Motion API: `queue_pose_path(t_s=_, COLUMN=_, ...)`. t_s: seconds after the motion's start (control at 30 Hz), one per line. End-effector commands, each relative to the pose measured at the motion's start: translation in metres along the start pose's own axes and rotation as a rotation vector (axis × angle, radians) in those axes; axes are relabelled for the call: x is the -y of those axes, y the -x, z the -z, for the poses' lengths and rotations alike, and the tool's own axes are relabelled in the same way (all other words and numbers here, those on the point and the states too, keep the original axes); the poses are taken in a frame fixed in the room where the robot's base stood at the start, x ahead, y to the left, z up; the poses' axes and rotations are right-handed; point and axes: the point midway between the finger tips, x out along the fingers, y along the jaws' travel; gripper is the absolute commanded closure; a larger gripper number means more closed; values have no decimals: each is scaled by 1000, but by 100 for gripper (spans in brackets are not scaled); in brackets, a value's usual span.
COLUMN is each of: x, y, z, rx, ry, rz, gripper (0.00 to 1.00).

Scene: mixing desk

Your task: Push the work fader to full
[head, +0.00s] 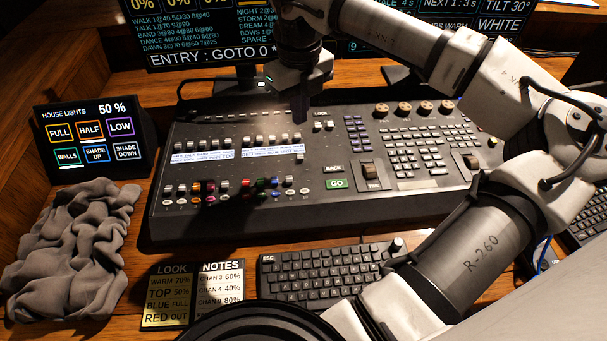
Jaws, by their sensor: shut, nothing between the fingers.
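The mixing desk (420,185) is a dark sloping console in the middle of the head view. Its left half has an upper row of pale fader caps (235,141) above lit label strips (272,150), and a lower row with several coloured caps (260,184). The strip lettering is too small for me to tell which fader is the work fader. My gripper (301,112) points down over the back of the desk, near the right end of the upper row. Its fingers are shut and empty. I cannot tell their exact height above the panel.
A house lights touch panel (95,140) and a crumpled grey cloth (72,245) are at left. A keyboard (325,268) and note cards (192,292) lie in front. Monitors (205,35) stand behind. Knobs and keypads fill the desk's right half.

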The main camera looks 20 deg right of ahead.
Motion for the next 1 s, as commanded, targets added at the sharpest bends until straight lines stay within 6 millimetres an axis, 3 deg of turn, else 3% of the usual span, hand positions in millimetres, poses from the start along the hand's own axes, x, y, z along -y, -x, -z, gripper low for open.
queue_pose_path(t_s=0.7, x=-52, y=17, z=91, rx=0, ry=-1, rz=2, gripper=100)
queue_pose_path(t_s=1.0, x=-58, y=19, z=101, rx=-1, ry=0, rz=1, gripper=100)
